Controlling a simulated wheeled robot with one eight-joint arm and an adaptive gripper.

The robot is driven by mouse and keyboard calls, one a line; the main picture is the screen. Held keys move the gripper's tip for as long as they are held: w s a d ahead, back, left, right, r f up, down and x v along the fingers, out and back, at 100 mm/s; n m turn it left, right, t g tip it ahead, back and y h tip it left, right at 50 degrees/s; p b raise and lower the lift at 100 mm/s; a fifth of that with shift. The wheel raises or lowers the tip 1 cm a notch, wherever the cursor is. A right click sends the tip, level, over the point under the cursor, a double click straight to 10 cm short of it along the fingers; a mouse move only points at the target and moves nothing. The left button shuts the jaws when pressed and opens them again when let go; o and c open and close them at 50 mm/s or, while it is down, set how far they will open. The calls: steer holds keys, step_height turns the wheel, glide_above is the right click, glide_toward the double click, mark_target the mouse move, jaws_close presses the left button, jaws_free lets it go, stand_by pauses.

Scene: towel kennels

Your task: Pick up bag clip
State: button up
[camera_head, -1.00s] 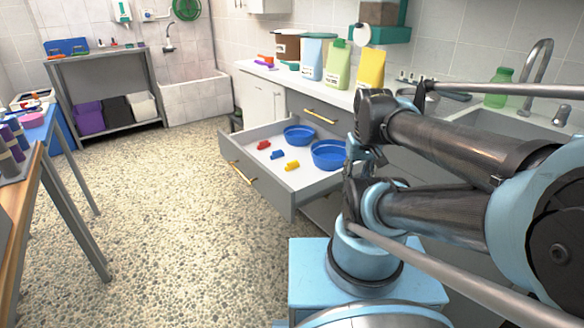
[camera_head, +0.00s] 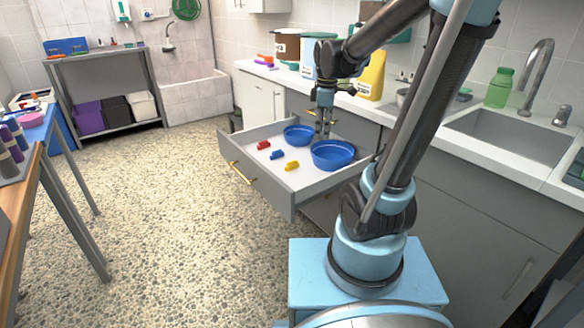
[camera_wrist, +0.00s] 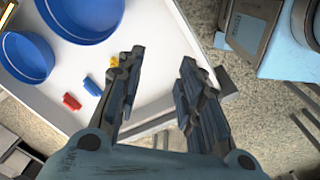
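Three small clip-like pieces lie in the open drawer: a red one (camera_head: 263,145), a blue one (camera_head: 277,154) and a yellow one (camera_head: 292,165). I take these for bag clips. In the wrist view the red clip (camera_wrist: 71,101) and blue clip (camera_wrist: 92,86) lie left of my fingers. The yellow clip (camera_wrist: 114,61) is beside my left finger there and partly hidden by it. My gripper (camera_head: 324,132) is over the drawer near the two blue bowls, pointing down. In the wrist view my gripper (camera_wrist: 162,56) is open with nothing between its fingers.
The pulled-out drawer (camera_head: 262,187) holds two blue bowls, one left (camera_head: 298,135) and one right (camera_head: 333,155). The counter (camera_head: 440,117) above carries containers, including a yellow one (camera_head: 371,75), and a green bottle (camera_head: 499,88). The pebbled floor (camera_head: 180,230) left of the drawer is clear.

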mark_target(292, 162)
steer(key=w+a+f+n, duration=0.4)
steer(key=w+a+n, duration=0.55)
steer(key=w, duration=0.25)
steer(key=shift+g, duration=0.4)
steer(key=f, duration=0.8)
steer(key=a+f, duration=0.1)
steer(key=f, duration=0.3)
steer(key=shift+w+f, duration=0.25)
steer(key=shift+f, duration=2.35)
jaws_close()
